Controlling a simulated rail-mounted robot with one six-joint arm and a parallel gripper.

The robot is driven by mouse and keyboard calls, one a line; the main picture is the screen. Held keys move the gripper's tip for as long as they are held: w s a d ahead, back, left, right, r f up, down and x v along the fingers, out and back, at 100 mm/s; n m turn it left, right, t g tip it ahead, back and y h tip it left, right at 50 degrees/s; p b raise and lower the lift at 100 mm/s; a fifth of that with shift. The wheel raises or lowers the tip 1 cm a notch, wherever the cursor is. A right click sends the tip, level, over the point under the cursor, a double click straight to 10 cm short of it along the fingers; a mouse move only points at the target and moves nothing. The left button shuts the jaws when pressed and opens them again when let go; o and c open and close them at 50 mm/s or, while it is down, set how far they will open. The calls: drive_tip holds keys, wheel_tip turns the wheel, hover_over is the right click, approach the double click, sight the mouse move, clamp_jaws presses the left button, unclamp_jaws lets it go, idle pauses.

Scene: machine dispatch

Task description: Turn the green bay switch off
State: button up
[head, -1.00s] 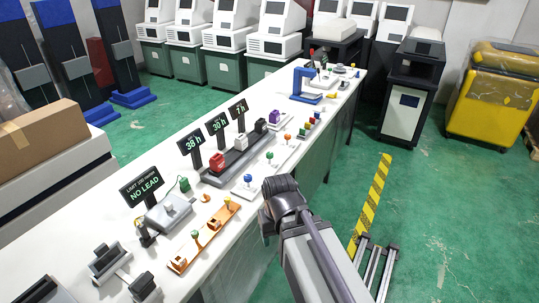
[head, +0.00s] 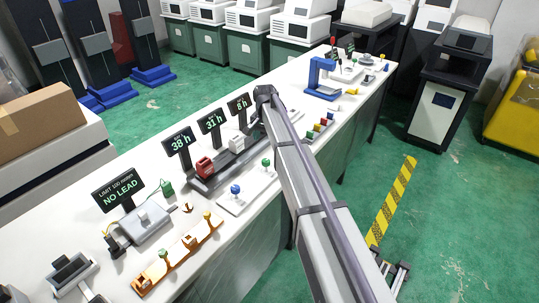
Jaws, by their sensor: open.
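A small green-topped lever switch (head: 265,162) stands upright on a white base plate at mid bench, just left of my arm. A blue-topped lever switch (head: 235,189) stands on the same plate, nearer to me. I cannot tell from this view whether the green one is on or off. Another green knob (head: 163,253) sits on an orange rail at the front of the bench. My arm reaches up across the bench, with its dark far joint beside the right-hand display. My gripper does not show, and part of the switch row is hidden behind my arm.
A dark tray (head: 207,183) holds a red block (head: 204,167) and a white block (head: 236,144). A blue frame (head: 321,80) stands farther back.

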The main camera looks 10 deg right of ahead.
sight(266, 161)
wheel_tip(266, 161, down, 11)
drive_tip(key=b, duration=1.1)
drive_tip(key=shift+f, duration=0.15)
drive_tip(key=shift+r, duration=0.2)
drive_tip(key=c, duration=0.9)
